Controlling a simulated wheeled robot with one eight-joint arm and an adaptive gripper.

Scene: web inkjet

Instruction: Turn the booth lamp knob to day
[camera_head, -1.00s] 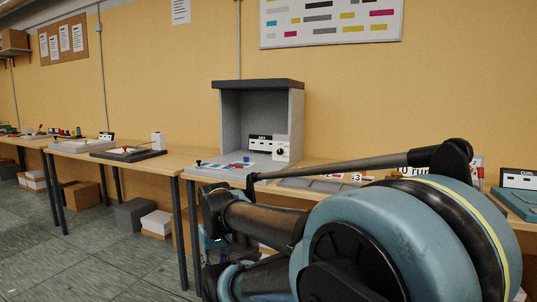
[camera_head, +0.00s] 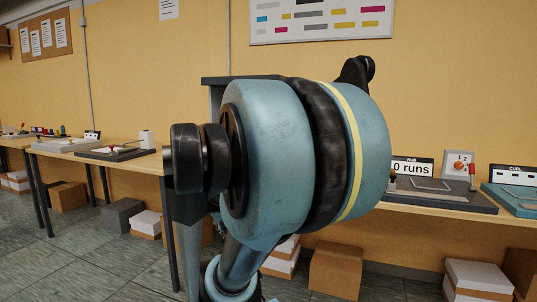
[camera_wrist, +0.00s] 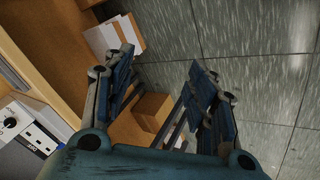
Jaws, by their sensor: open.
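The viewing booth (camera_head: 214,96) is mostly hidden behind my arm in the head view; only a bit of its dark top and grey side shows.
A station with a "0 runs" sign (camera_head: 412,168) and a red-handled lever (camera_head: 472,176) stands right of my arm. Other stations line the tables to the left. Cardboard boxes (camera_head: 336,272) lie under the tables. The tiled floor (camera_wrist: 255,50) in front is open.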

